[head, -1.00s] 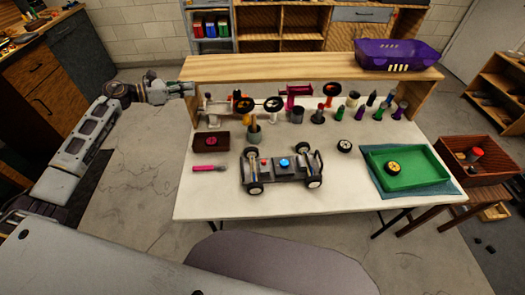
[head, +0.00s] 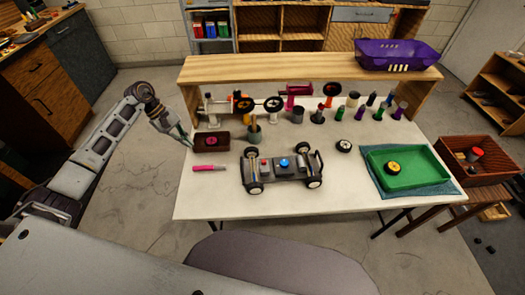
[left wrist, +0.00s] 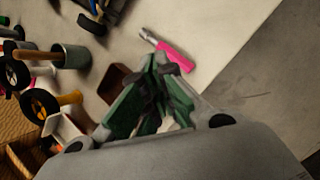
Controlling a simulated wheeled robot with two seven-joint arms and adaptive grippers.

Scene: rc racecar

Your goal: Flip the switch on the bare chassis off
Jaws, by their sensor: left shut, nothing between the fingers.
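The bare chassis (head: 283,175) sits on the white table, with wheels at its corners. On its top are a small red part (head: 264,161) and a round blue part (head: 285,163); I cannot tell the switch's position at this size. My left gripper (head: 187,139) is shut and empty, at the table's left edge near the dark red box, left of and apart from the chassis. In the left wrist view its green fingers (left wrist: 152,95) meet, partly covering the brown box (left wrist: 113,82). My right gripper is not in view.
A pink-handled tool (head: 209,168) lies left of the chassis. A cup with a brush (head: 255,133), several coloured bottles and a wooden shelf (head: 310,67) stand behind. The front table strip is clear.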

